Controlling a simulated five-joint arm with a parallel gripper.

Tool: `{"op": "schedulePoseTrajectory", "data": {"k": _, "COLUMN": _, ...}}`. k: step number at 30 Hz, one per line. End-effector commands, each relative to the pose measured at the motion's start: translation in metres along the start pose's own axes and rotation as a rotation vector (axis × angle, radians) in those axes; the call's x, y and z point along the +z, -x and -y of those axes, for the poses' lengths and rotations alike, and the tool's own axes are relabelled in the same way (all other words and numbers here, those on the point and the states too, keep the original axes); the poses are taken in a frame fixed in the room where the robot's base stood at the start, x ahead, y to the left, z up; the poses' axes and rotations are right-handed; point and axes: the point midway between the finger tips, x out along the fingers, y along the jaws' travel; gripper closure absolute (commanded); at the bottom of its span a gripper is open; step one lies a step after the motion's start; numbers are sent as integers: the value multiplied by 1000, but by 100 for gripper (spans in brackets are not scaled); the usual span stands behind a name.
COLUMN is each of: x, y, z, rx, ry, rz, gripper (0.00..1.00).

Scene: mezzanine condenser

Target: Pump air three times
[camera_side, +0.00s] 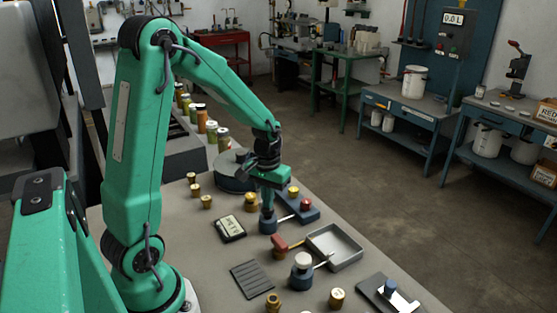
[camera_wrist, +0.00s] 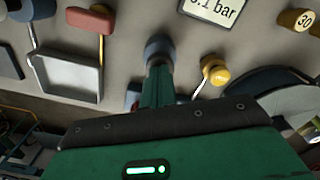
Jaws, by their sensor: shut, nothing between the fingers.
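My gripper (camera_side: 267,205) is shut and empty, pointing down over a dark blue, short cylindrical piece (camera_side: 268,223). The fingertips meet or hover just over its top; I cannot tell if they press on it. In the wrist view, my gripper (camera_wrist: 157,78) reaches toward the same blue-grey piece (camera_wrist: 160,48), partly covering it. A light rod shows beside the piece in the side view. A small display (camera_side: 230,228) lies to its left; in the wrist view the display (camera_wrist: 212,10) reads "0.1 bar", its top cut off.
A red-handled part (camera_side: 279,247), a metal tray (camera_side: 350,259) and a white-topped blue container (camera_side: 302,275) stand nearby. A blue block (camera_side: 310,215) and a brass-coloured knob (camera_side: 251,201) sit close to my gripper. Small brass weights and a dark ribbed mat (camera_side: 257,279) lie around.

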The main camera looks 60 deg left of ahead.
Motion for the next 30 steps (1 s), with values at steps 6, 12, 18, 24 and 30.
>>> {"op": "schedulePoseTrajectory", "data": {"k": 6, "x": 1, "y": -5, "z": 0, "rx": 0, "ry": 0, "rz": 3, "gripper": 100}}
{"op": "schedulePoseTrajectory", "data": {"k": 12, "x": 1, "y": -9, "z": 0, "rx": 0, "ry": 0, "rz": 2, "gripper": 100}}
{"op": "schedulePoseTrajectory", "data": {"k": 18, "x": 1, "y": -14, "z": 0, "rx": 0, "ry": 0, "rz": 3, "gripper": 100}}
{"op": "schedulePoseTrajectory", "data": {"k": 24, "x": 0, "y": -15, "z": 0, "rx": 0, "ry": 0, "rz": 2, "gripper": 100}}
{"op": "schedulePoseTrajectory", "data": {"k": 30, "x": 0, "y": -15, "z": 0, "rx": 0, "ry": 0, "rz": 2, "gripper": 100}}
